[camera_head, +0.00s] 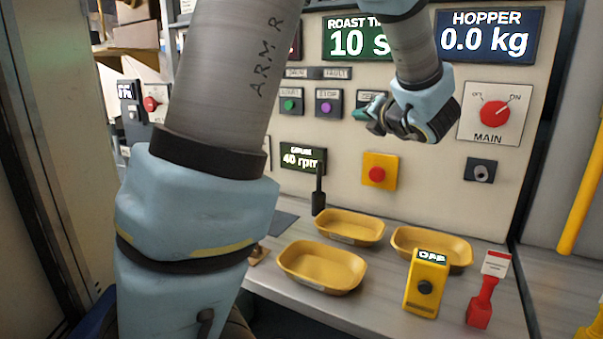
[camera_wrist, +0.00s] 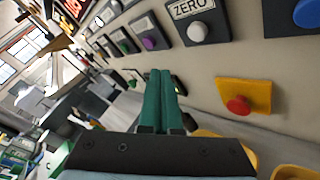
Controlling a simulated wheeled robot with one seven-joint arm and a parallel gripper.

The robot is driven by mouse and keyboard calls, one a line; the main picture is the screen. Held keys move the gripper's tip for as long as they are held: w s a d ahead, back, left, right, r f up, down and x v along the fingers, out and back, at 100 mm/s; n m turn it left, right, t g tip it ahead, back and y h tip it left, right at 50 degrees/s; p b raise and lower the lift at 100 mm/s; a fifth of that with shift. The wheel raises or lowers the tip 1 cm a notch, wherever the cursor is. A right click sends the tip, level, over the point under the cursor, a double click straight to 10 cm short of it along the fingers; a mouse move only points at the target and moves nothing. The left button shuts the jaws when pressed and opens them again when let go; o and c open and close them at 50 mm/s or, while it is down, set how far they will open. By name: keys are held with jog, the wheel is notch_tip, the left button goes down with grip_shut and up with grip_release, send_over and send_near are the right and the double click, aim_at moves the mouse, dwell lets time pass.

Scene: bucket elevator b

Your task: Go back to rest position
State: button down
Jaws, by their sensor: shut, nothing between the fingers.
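My gripper (camera_head: 372,114) is at the end of my arm, raised in front of the control panel (camera_head: 341,130). In the wrist view, the gripper's two green fingers (camera_wrist: 160,98) lie together, shut, with nothing visible between them. The gripper points left along the panel in the head view. It is above the yellow trays and above and left of the red button on a yellow plate (camera_head: 377,173). That button also shows in the wrist view (camera_wrist: 238,106). My arm's large links cover the left middle of the head view.
Yellow trays (camera_head: 322,266) stand on the grey counter (camera_head: 385,294). A yellow box (camera_head: 427,283) and a red tool (camera_head: 485,294) stand at its right. A red MAIN knob (camera_head: 494,113) is on the panel right of my gripper. A yellow pole (camera_head: 582,185) stands at far right.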

jog(key=s+a+f+n+g+y, duration=0.1)
jog(key=s+a+f+n+g, duration=0.25)
jog(key=a+f+n, duration=0.35)
jog(key=s+a+f+n+g+y, duration=0.1)
jog(key=s+a+f+n+g, duration=0.1)
jog(key=a+f+n+g, duration=0.55)
jog(key=s+a+f+n+g+h, duration=0.1)
jog(key=s+a+f+n+h, duration=0.1)
jog(key=s+n, duration=0.2)
jog(key=s+a+f+n+g+h, duration=0.1)
jog(key=s+a+f+n+h, duration=0.1)
jog(key=n, duration=0.7)
jog(key=s+a+f+n+g+h, duration=0.1)
jog(key=s+a+f+n+h, duration=0.1)
jog(key=s+n, duration=0.5)
jog(key=shift+f+n, duration=0.35)
jog(key=shift+f, duration=0.55)
jog(key=n, duration=0.2)
jog(key=n+h, duration=0.1)
jog(key=shift+s+f+n, duration=0.15)
jog(key=shift+s+n, duration=0.05)
jog(key=shift+n, duration=0.2)
